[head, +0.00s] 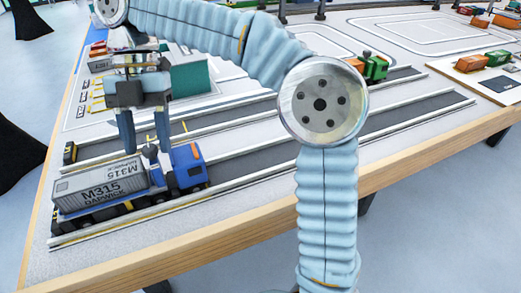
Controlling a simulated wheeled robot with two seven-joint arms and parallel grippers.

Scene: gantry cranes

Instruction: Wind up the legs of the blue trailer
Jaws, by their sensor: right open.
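A truck with a blue cab (188,167) stands in the near lane of the table, facing right. The trailer's legs cannot be made out. My left gripper is not in view.
A teal container block (190,76) and other containers stand behind my gripper. A green and orange vehicle (374,66) is in a far lane. A side board (490,75) with small containers is at right. The near lanes right of the cab are clear.

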